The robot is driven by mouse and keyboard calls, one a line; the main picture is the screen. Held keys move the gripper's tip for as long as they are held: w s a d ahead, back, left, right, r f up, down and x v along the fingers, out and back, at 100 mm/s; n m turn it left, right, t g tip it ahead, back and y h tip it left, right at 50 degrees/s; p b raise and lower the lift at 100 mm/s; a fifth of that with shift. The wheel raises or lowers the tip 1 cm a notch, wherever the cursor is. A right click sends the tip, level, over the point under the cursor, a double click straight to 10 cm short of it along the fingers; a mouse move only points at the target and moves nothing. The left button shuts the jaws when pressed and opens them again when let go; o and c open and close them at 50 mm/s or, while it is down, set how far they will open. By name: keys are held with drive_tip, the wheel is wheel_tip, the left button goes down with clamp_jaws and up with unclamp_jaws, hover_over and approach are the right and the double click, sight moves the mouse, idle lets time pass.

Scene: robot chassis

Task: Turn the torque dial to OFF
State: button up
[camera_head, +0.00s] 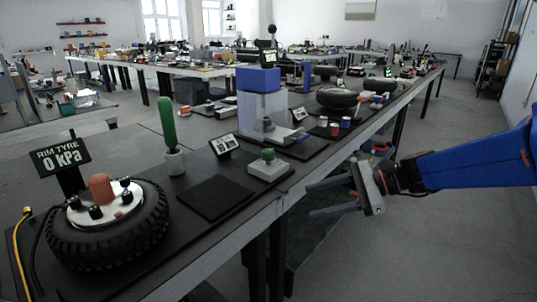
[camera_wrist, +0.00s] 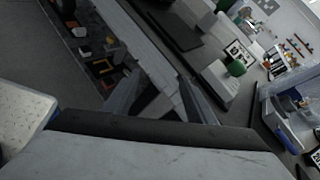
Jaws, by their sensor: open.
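My gripper (camera_head: 314,199) is at the right of the head view, beyond the front edge of the table. Its two fingers are apart, point left toward the table and hold nothing. In the wrist view the fingers (camera_wrist: 160,92) stand open over the table edge. No dial with a readable torque or OFF marking shows. The green knob also shows in the wrist view (camera_wrist: 236,68). I cannot tell whether it is the torque dial.
Several small cans stand farther back.

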sight(268, 153)
drive_tip(key=w+d+r+m+t+y, duration=0.1)
drive_tip(key=w+r+m+t+y, duration=0.1)
drive_tip(key=w+m, duration=0.35)
drive_tip(key=w+d+r+m+t+y, duration=0.1)
drive_tip(key=w+m+t+y, duration=0.1)
drive_tip(key=w, duration=0.6)
drive_tip(key=shift+n, duration=0.25)
drive_tip(key=x, duration=1.7)
drive_tip(key=shift+w+r, duration=0.15)
drive_tip(key=shift+r, duration=0.1)
drive_tip(key=c, duration=1)
